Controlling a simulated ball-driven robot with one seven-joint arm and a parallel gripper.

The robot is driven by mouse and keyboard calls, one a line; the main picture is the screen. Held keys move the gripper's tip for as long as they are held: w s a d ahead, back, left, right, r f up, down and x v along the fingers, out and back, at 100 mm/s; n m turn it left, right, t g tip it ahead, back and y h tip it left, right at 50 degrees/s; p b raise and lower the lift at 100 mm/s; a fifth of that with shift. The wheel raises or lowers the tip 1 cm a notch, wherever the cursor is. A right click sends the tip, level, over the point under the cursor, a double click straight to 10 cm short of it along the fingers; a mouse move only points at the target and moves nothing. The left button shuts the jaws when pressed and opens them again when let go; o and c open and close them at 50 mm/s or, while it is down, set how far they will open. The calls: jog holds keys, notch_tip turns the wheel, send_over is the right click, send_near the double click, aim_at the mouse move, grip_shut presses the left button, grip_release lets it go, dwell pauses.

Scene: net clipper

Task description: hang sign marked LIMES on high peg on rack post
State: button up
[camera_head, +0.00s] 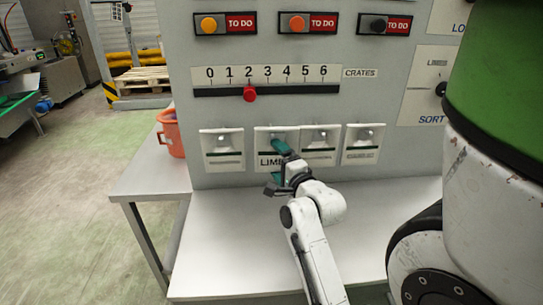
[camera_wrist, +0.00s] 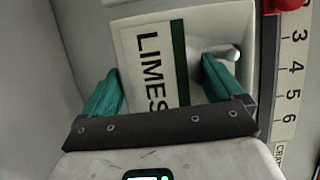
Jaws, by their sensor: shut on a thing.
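The sign marked LIMES (camera_head: 264,161) is white with black letters and a dark green stripe. It is at the second holder from the left in a row on the grey panel, partly covered by my gripper (camera_head: 279,161). In the wrist view the sign (camera_wrist: 150,58) appears turned sideways between the teal fingers of my gripper (camera_wrist: 163,88), which is shut on it. A metal peg (camera_wrist: 226,53) sticks out beside the green stripe; whether the sign still rests on it I cannot tell. I cannot make out the rack post or its high peg.
Neighbouring holders with pegs stand at the left (camera_head: 222,148) and right (camera_head: 320,145) of the sign. Above is a CRATES scale with a red slider (camera_head: 250,94). A white worktop (camera_head: 235,240) lies below, and an orange bucket (camera_head: 172,133) stands to its left.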

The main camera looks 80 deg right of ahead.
jog(key=p+x, duration=0.1)
jog(key=x, duration=0.2)
jog(key=shift+w+d+r, duration=0.1)
jog(key=shift+w+d, duration=0.1)
jog(key=shift+d, duration=0.1)
jog(key=shift+w+d+f, duration=0.15)
jog(key=shift+f, duration=0.3)
jog(key=shift+f, duration=0.1)
jog(key=shift+f, duration=0.1)
jog(key=o, duration=1.2)
jog(key=shift+c, duration=0.2)
jog(key=shift+f+b, duration=0.2)
jog(key=shift+b, duration=0.15)
jog(key=b, duration=0.1)
send_near(272, 158)
jog(key=d, duration=0.1)
jog(key=d+f, duration=0.1)
jog(key=shift+d+f, duration=0.35)
jog(key=shift+d, duration=0.05)
